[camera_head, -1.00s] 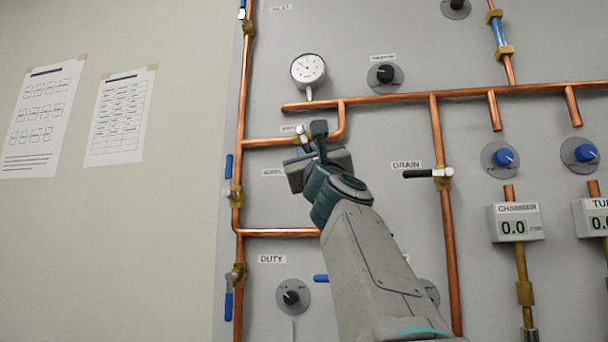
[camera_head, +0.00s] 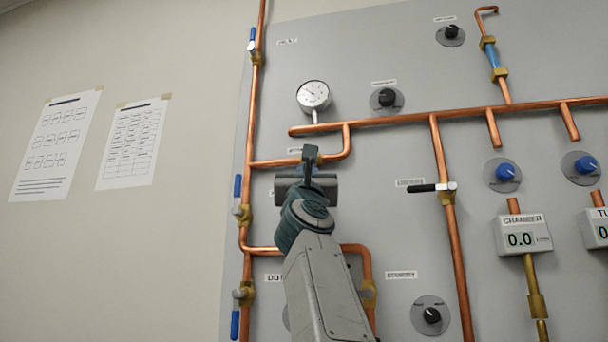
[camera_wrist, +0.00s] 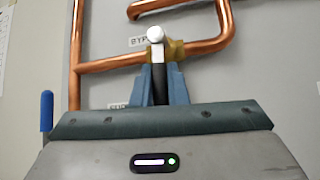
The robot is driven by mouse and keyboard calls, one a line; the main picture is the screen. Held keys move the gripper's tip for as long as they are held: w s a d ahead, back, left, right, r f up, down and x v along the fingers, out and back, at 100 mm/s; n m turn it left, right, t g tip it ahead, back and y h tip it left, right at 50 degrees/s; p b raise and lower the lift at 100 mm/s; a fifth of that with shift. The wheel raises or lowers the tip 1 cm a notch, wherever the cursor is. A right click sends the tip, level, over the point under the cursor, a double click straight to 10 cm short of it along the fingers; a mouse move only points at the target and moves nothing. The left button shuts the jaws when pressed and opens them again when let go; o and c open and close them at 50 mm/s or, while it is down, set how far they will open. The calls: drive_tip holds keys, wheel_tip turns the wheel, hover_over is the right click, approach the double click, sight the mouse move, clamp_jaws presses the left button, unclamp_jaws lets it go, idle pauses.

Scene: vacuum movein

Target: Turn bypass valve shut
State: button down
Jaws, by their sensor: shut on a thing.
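The bypass valve is a brass body (camera_wrist: 178,50) with a white pivot cap (camera_wrist: 155,34) on a horizontal copper pipe. Its black lever (camera_wrist: 160,84) points down, roughly square to that pipe, in the wrist view. My gripper (camera_wrist: 159,78) has its blue-grey fingers on both sides of the lever, shut on it just below the valve body. In the head view my gripper (camera_head: 307,180) is in front of the panel below the pipe and hides the lever and most of the valve. A label beginning "BYP" (camera_wrist: 140,41) is partly covered by the valve.
Blue-handled valves (camera_head: 240,205) line the vertical pipe (camera_head: 249,150) at left. The drain valve's black lever (camera_head: 425,188) lies horizontal to the right. A round gauge (camera_head: 313,96) and a dark knob (camera_head: 387,98) are above. Several pipes stand out from the panel.

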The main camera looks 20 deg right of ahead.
drive_tip(key=c, duration=1.4)
unclamp_jaws()
drive_tip(key=shift+c, duration=0.2)
drive_tip(key=shift+s+a+f+b, duration=0.25)
drive_tip(key=shift+s+f+b, duration=0.1)
drive_tip(key=shift+f+b, duration=0.35)
drive_tip(key=b+v, duration=1)
drive_tip(key=v, duration=0.2)
drive_tip(key=shift+s, duration=0.2)
drive_tip(key=shift+a, duration=0.1)
